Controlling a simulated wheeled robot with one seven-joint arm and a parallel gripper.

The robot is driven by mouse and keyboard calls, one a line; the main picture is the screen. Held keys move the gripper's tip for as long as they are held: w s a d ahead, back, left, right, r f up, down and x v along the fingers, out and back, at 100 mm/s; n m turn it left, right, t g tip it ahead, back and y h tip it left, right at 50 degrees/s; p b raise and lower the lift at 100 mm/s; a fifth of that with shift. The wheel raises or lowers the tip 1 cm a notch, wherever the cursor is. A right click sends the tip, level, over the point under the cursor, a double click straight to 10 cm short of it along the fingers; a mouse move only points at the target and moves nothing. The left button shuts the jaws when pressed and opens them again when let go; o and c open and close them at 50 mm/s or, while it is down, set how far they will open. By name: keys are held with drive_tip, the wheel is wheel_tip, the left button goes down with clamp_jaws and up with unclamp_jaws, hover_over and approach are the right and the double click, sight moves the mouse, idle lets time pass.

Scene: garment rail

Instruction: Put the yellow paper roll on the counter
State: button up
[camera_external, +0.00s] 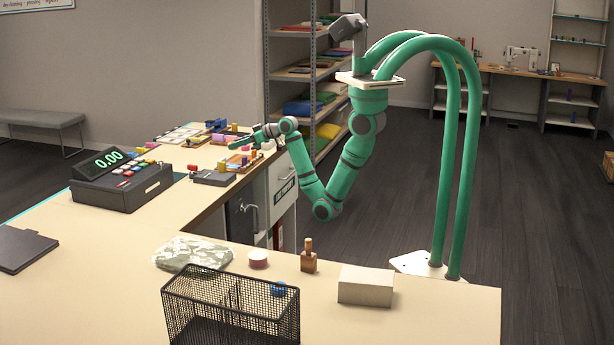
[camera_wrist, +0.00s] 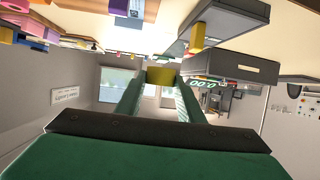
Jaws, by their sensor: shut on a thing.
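My gripper (camera_external: 240,143) is stretched out to the left over the far part of the wooden counter (camera_external: 170,225) in the external view. In the wrist view, which looks upside down, the two green fingers of my gripper (camera_wrist: 160,88) are closed on a small yellow piece, the yellow paper roll (camera_wrist: 160,75), at their tips. The roll is too small to pick out surely in the external view. The counter also shows along the top of the wrist view (camera_wrist: 165,38), apart from the roll in the picture. Whether the roll touches anything else is unclear.
A cash register (camera_external: 120,182) stands on the counter left of my gripper. A small dark device (camera_external: 212,178) and several small coloured items lie close by. A second yellow piece (camera_wrist: 197,38) is by a dark box in the wrist view. The counter's near-left stretch is largely clear.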

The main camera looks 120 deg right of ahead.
drive_tip(key=s+d+m+g+h, duration=0.1)
drive_tip(key=s+d, duration=0.2)
drive_tip(key=s, duration=0.4)
drive_tip(key=s+d+r+m+g+h, duration=0.1)
drive_tip(key=s+d, duration=0.2)
drive_tip(key=s, duration=0.5)
drive_tip(key=s+d+m+g+h, duration=0.1)
drive_tip(key=s+d, duration=0.3)
drive_tip(key=s, duration=0.3)
drive_tip(key=w+d+f, duration=0.1)
drive_tip(key=d+f, duration=0.2)
drive_tip(key=d, duration=0.1)
drive_tip(key=w+d+f, duration=0.2)
drive_tip(key=d+f, duration=0.1)
drive_tip(key=d, duration=0.1)
drive_tip(key=w+d+f, duration=0.1)
drive_tip(key=d+f, duration=0.2)
drive_tip(key=d, duration=0.1)
drive_tip(key=shift+w, duration=0.35)
drive_tip(key=shift+w+d+f, duration=0.1)
drive_tip(key=shift+d+f, duration=0.1)
drive_tip(key=shift+f, duration=0.05)
drive_tip(key=shift+d+f, duration=0.2)
drive_tip(key=shift+f, duration=1.55)
drive_tip(key=shift+w+f, duration=0.1)
drive_tip(key=o, duration=0.7)
drive_tip(key=shift+o, duration=0.2)
